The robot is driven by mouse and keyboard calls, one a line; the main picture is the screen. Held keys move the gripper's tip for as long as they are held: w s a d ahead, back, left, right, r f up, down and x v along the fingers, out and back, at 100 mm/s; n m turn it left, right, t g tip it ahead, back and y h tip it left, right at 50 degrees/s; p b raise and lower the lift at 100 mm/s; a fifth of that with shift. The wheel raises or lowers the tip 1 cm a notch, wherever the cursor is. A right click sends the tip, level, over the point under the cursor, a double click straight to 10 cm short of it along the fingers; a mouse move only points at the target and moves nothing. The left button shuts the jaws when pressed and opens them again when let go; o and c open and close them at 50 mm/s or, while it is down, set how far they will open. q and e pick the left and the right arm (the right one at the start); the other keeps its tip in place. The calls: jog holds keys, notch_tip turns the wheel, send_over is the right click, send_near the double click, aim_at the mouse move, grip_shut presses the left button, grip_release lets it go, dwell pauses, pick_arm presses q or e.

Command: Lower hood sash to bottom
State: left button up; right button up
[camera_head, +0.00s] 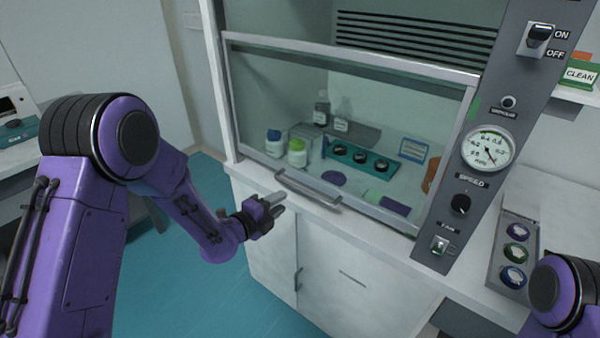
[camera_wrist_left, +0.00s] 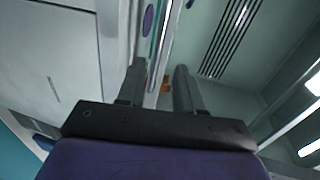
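The hood sash (camera_head: 350,62) is a clear pane in a pale metal frame. Its lower edge is close to the hood sill, and I cannot tell whether it touches. A grey bar handle (camera_head: 308,190) sits on the lower front of the sash. My left gripper (camera_head: 282,203) is just left of and in front of the handle, apart from it as far as I can see. In the left wrist view its two fingers (camera_wrist_left: 158,88) are spread with nothing between them. My right gripper is out of view; only a part of my right arm shows at lower right.
Behind the pane are bottles (camera_head: 297,153) and a teal rack (camera_head: 360,160). A control panel (camera_head: 490,130) with gauge and switches stands right of the sash. A grey tray (camera_head: 497,262) with round items lies on the right counter. Open floor (camera_head: 225,300) is at lower left.

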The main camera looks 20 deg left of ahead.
aim_at(301, 188)
pick_arm(q)
jog(key=p+x, duration=0.2)
jog(key=x, duration=0.8)
jog(key=shift+w+p, duration=0.25)
jog(key=shift+p, duration=0.05)
grip_shut()
jog(key=shift+f, duration=0.15)
